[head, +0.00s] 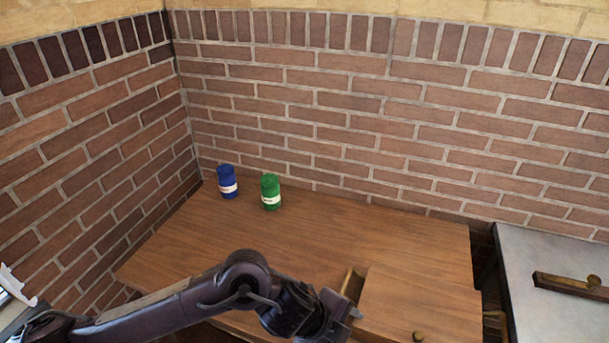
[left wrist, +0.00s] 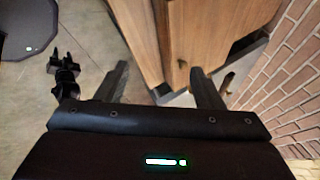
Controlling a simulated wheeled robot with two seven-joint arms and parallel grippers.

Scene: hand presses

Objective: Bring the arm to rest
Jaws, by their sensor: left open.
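My left gripper (head: 338,312) is at the lower middle of the head view, over the front of the wooden furniture, beside a narrow gap (head: 352,284) in it. In the left wrist view its two fingers (left wrist: 162,86) stand apart with nothing between them. A wooden panel with a small round knob (left wrist: 183,64) lies beyond the fingers; I cannot tell whether they touch it. The knob also shows in the head view (head: 418,336).
A blue can (head: 227,187) and a green can (head: 271,199) stand upright on the wooden top (head: 330,228) at the back left. Brick walls (head: 330,120) close off the back and left. A grey surface (head: 545,250) with a wooden bar (head: 570,287) is at right. The wooden top's middle is clear.

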